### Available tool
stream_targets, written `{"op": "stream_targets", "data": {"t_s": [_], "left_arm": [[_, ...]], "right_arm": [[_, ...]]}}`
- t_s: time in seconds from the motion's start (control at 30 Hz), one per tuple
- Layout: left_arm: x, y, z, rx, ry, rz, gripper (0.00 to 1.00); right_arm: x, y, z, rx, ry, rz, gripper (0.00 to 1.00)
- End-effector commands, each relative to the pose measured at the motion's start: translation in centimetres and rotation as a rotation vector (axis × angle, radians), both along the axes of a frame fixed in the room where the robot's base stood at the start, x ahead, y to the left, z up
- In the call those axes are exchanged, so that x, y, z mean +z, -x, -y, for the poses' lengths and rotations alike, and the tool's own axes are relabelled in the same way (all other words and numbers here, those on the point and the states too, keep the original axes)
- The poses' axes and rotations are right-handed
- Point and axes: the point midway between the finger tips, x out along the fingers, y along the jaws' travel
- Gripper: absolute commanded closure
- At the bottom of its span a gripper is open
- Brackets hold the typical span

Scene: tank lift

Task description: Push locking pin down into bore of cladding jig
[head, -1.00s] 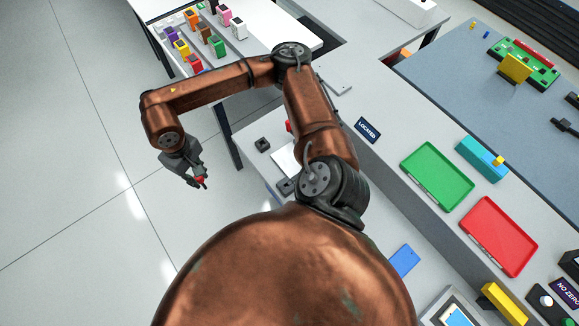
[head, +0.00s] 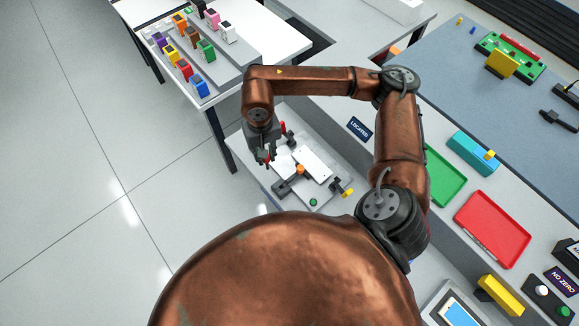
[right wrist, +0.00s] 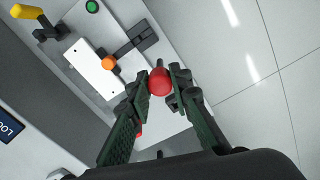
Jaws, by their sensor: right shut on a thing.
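The cladding jig (head: 336,188) is a light grey plate on the bench below my right arm. It carries a white panel (head: 311,163), an orange knob (head: 299,168), a dark bar (head: 287,185) and a yellow handle (head: 347,192). My right gripper (head: 267,160) points down over the jig's left end and is shut on the red-headed locking pin (head: 266,156). In the right wrist view the pin's round red head (right wrist: 159,82) sits between the two fingertips. My left gripper is not in view.
Another red part (head: 283,127) stands on the jig beside my gripper. A green button (head: 313,202) is at its front. A table with coloured blocks (head: 188,50) stands behind. Green (head: 443,175) and red (head: 492,228) trays lie on the right. Open floor is at left.

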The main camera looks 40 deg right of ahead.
Motion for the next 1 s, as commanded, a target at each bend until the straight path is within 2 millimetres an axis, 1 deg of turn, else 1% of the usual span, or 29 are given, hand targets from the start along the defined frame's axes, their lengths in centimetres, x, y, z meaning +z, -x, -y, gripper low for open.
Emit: {"op": "stream_targets", "data": {"t_s": [0.03, 0.2, 0.33, 0.47, 0.8, 1.0], "left_arm": [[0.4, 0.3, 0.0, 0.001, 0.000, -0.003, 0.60], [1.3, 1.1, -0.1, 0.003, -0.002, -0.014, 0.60], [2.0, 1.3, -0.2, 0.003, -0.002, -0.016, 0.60], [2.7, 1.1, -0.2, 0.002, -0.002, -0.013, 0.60], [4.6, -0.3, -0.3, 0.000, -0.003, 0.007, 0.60], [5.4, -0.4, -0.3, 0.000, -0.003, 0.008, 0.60]], "right_arm": [[0.0, 0.2, 0.1, -0.097, -0.002, -0.003, 1.00], [-0.9, 0.6, 0.5, -0.516, -0.003, -0.002, 1.00], [-1.6, 1.0, 0.8, -0.842, -0.002, -0.003, 1.00], [-2.2, 1.3, 1.2, -1.168, -0.002, -0.002, 1.00], [-3.9, 2.5, 1.9, -2.019, 0.000, -0.002, 1.00], [-4.8, 3.2, 2.4, -2.468, 0.001, 0.001, 1.00]]}}
